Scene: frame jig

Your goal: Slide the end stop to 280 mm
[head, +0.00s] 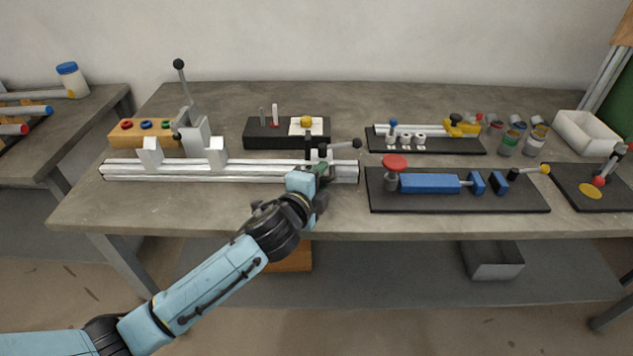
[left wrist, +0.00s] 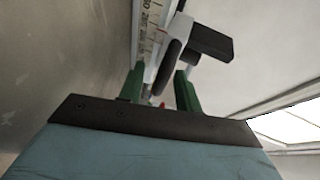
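The end stop (head: 314,154) sits on the right part of the long pale rail (head: 240,172). A lever with a dark ball knob (head: 357,143) reaches right from that area. My left gripper (head: 322,170) is at the rail's front side, beside the end stop, partly covering it. In the left wrist view, the green fingers (left wrist: 160,80) are apart, with a dark rounded grip (left wrist: 171,62) partly between them and a gap on its left. A white part with a black block (left wrist: 210,40) is just beyond. A numbered scale (left wrist: 149,35) runs alongside; I cannot read the stop's position. My right gripper is not in view.
White blocks (head: 150,152) and an upright lever clamp (head: 192,120) stand on the rail's left part. A black block with pins (head: 262,140) is behind the rail. A dark board with a blue vise (head: 430,184) lies right of the rail's end. The bench front is clear.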

